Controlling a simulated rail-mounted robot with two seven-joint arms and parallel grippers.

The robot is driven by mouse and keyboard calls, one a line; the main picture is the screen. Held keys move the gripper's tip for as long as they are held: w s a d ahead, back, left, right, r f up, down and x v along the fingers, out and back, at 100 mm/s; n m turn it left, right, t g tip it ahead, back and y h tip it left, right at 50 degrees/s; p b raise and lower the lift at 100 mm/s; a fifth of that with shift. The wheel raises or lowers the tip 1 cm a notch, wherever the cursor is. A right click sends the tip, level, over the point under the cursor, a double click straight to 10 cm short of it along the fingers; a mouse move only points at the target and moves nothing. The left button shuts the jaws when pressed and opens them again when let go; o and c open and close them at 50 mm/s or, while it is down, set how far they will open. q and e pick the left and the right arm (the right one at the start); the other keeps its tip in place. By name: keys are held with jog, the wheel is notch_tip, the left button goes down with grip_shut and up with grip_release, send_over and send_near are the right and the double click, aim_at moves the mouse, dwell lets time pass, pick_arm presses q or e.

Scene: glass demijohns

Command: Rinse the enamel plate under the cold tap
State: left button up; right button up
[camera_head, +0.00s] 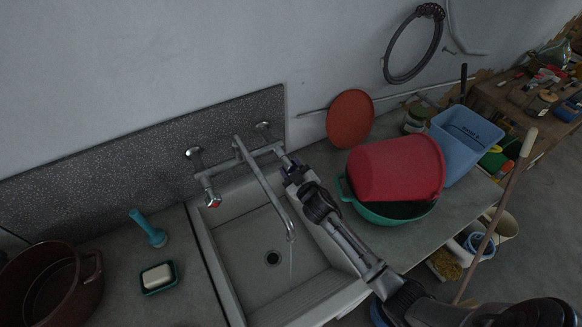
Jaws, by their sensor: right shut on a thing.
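A wall-mounted mixer tap (262,186) with a long swivel spout stands over a pale stone sink (229,243). A thin stream of water falls from the spout end into the basin. The tap's left handle (213,203) has a red mark. My right gripper (289,166) is shut on the tap's right, cold-side handle, which it mostly hides. A round red plate-like disc (350,119) leans against the wall behind the counter; I cannot tell for sure that it is the enamel plate. No plate shows in the sink. My left gripper is out of view.
Right of the sink, a red tub (396,168) lies tilted in a green basin (381,212), beside a blue crate (466,142). Left stand a soap dish (158,278), a blue-handled brush (149,229) and a brown pot (50,287). A wooden pole (497,212) leans at right.

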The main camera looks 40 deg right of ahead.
jog(key=shift+n, duration=0.7)
jog(key=o, duration=0.9)
jog(key=shift+s+a+b, duration=0.3)
jog(key=shift+s+a, duration=0.15)
jog(key=shift+s, duration=1.8)
jog(key=shift+s+a+b, duration=0.25)
jog(key=shift+s+a, duration=0.2)
jog(key=shift+s, duration=1.85)
jog(key=shift+s+a+b, duration=0.3)
jog(key=shift+s+a, duration=0.15)
jog(key=shift+s, duration=1.8)
